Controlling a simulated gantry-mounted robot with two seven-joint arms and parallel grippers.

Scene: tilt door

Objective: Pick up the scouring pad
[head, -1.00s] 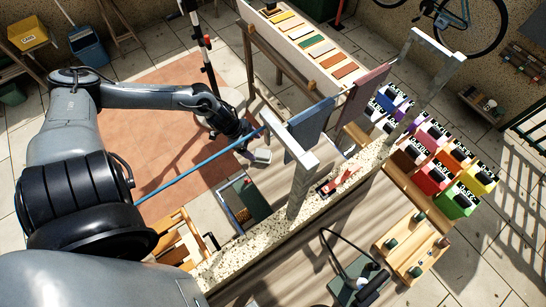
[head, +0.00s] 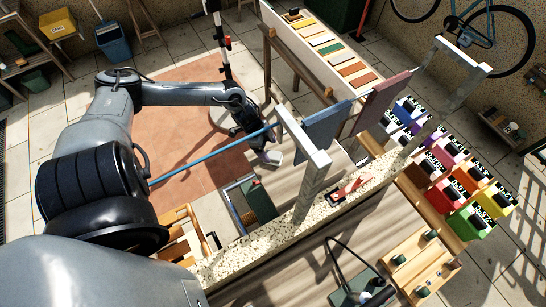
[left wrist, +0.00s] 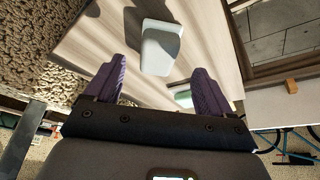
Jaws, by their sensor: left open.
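A pale grey-white block with rounded corners (left wrist: 161,48) lies on a light wood-grain surface in the left wrist view. It looks like the scouring pad, but its texture is not clear. In the head view it shows as a small pale shape (head: 274,158) beside the fingers. My left gripper (left wrist: 155,78) is open, with two purple fingers apart and nothing between them. The block is just beyond the fingertips, roughly between their lines. In the head view the left gripper (head: 262,152) points down beside the block. My right gripper is not in view.
A framed tray (head: 240,222) is below. A speckled ledge (head: 268,243) runs along the front.

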